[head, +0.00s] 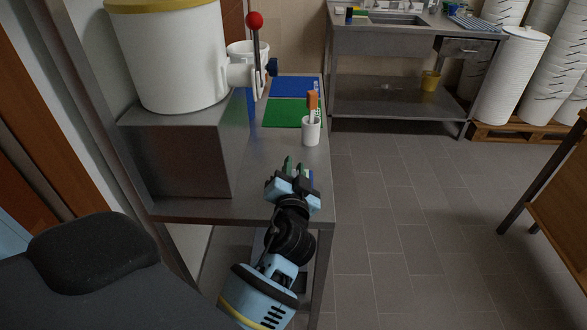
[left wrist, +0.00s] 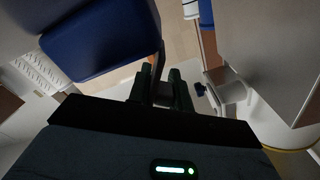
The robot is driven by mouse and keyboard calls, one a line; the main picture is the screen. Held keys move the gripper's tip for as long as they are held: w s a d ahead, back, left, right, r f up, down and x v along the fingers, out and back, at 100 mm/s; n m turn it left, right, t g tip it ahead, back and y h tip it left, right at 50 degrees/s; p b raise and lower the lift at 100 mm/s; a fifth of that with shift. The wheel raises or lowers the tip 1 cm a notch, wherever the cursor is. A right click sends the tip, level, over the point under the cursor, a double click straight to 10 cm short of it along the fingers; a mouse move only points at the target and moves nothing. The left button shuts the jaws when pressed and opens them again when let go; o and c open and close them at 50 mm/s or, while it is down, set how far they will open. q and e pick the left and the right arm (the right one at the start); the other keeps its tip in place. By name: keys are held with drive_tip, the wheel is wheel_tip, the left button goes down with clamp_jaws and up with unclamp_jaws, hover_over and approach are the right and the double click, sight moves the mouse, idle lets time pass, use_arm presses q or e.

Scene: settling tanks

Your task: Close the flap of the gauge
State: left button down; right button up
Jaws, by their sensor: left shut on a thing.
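My left gripper (head: 294,170) is low over the near right part of the steel table and hides most of what is in front of it. In the left wrist view its two fingers (left wrist: 161,88) are shut on a small dark grey piece. A large blue body (left wrist: 108,42), which looks like part of the gauge, is close beside the fingers on the left. Only a blue and white sliver shows past the gripper in the head view. I cannot make out how far the flap is open. My right gripper is not in view.
A white tank (head: 165,60) with a red-knobbed lever (head: 255,20) stands on a steel block (head: 180,155) to the left. The floor at right is clear.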

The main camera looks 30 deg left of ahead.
use_arm(q)
drive_tip(key=shift+f, duration=0.15)
idle(0.8)
drive_tip(key=c, duration=1.4)
unclamp_jaws()
drive_tip(key=shift+o, duration=0.2)
drive_tip(key=shift+s, duration=0.1)
